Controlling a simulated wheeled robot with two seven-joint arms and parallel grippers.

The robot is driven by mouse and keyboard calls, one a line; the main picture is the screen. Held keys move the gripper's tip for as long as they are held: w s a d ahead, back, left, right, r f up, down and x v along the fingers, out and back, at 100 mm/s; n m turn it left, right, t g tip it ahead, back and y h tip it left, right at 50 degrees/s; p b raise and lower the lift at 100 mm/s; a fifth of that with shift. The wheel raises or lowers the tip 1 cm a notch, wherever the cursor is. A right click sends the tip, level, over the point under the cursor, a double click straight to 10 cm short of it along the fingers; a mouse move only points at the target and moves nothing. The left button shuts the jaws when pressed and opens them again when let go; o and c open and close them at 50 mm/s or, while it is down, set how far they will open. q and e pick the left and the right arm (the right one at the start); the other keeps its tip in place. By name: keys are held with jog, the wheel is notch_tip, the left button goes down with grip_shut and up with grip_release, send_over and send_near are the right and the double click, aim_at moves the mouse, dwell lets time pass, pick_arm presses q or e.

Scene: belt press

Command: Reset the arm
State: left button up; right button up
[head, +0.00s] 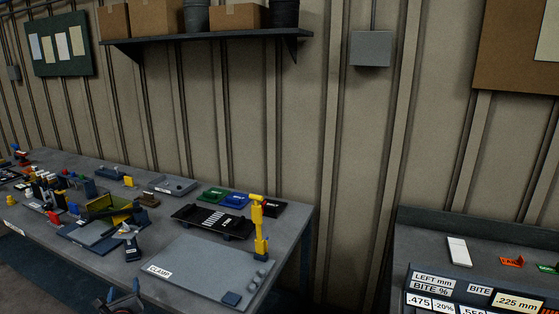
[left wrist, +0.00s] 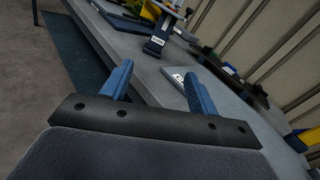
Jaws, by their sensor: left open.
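My left gripper (head: 118,297) shows at the bottom edge of the head view, in front of the workbench's front edge. In the left wrist view its two blue fingers (left wrist: 158,88) stand wide apart with nothing between them. A yellow upright arm (head: 257,222) with a crosswise top stands at the back right of a grey plate (head: 205,268) labelled CLAMP. The gripper is to the left of and nearer than this plate, apart from it. My right gripper is in neither view.
The workbench (head: 80,262) holds a dark upright block (head: 132,248), a black slotted tray (head: 212,221), green and blue trays and several small parts. A second bench with a labelled display panel (head: 480,292) stands at the right. A shelf (head: 205,40) hangs above.

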pick_arm(q)
jog(key=s+d+f+n+g+h, duration=0.1)
jog(key=s+d+f+n+g, duration=0.15)
jog(key=f+n, duration=0.7)
jog(key=s+d+f+n+g+h, duration=0.1)
jog(key=s+f+n+g, duration=0.4)
jog(key=f, duration=0.7)
jog(key=s+d+f+n+g+h, duration=0.1)
jog(key=s+d+f+n, duration=0.1)
jog(key=f+n, duration=0.75)
jog(key=s+d+f+n+g+h, duration=0.1)
jog(key=s+d+f+g+h, duration=0.1)
jog(key=s+d+f, duration=0.55)
jog(key=s+d+f+n+g+h, duration=0.15)
jog(key=s+d+f, duration=0.25)
jog(key=s+f, duration=0.55)
jog(key=s+d+f+g, duration=0.1)
jog(key=s+d+f, duration=0.2)
jog(key=s, duration=0.4)
jog(key=s+d+f, duration=0.3)
jog(key=s+d, duration=0.2)
jog(key=s, duration=0.2)
jog(key=s+d+f+g+h, duration=0.1)
jog(key=s+d+f, duration=0.2)
jog(key=s, duration=0.4)
jog(key=shift+d+g, duration=0.3)
jog(key=shift+d, duration=0.55)
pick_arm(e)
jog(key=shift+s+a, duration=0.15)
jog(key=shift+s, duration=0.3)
